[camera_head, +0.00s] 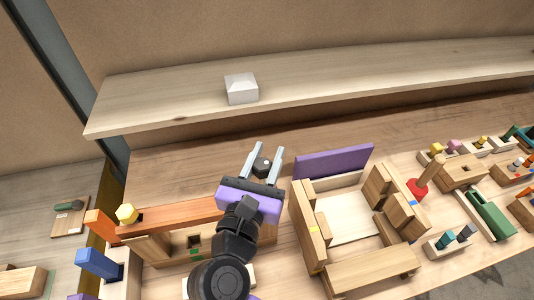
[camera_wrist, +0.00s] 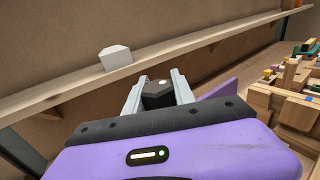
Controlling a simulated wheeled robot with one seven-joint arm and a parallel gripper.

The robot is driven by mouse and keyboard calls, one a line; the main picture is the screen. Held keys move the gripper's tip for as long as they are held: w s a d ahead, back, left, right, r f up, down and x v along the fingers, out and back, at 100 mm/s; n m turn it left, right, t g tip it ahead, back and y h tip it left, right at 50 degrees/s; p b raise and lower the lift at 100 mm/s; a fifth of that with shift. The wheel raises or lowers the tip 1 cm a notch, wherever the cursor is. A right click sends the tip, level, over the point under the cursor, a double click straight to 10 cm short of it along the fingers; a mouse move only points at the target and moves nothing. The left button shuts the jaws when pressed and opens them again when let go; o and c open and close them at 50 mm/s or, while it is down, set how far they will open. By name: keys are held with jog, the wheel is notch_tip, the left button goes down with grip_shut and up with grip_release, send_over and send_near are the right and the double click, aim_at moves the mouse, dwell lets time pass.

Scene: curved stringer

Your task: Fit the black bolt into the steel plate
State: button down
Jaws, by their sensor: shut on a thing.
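The black bolt (camera_head: 261,166) has a dark, faceted head with a small light spot on top. My gripper (camera_head: 265,147) is shut on it, with one grey finger on either side. In the wrist view the bolt (camera_wrist: 158,98) sits between the fingers (camera_wrist: 159,76) near the purple gripper body, and its lower part is hidden. The gripper is above the wooden bench, in front of the long shelf. I cannot make out a steel plate for certain in either view.
A pale block (camera_head: 241,88) stands on the curved wooden shelf (camera_head: 160,100). An open wooden box frame (camera_head: 350,215) with a purple panel (camera_head: 333,160) stands right of my gripper. An orange bar (camera_head: 170,217) lies to the left. Several small wooden fixtures crowd the right.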

jog(key=shift+f+b, duration=1.55)
jog(key=shift+f, duration=1.95)
jog(key=c, duration=1)
grip_release()
jog(key=shift+o, duration=0.2)
jog(key=shift+s+f, duration=0.1)
jog(key=shift+f, duration=0.05)
jog(key=b+v, duration=0.1)
jog(key=v, duration=0.6)
jog(key=shift+s+r, duration=0.25)
jog(key=shift+s, duration=0.05)
jog(key=shift+a, duration=0.1)
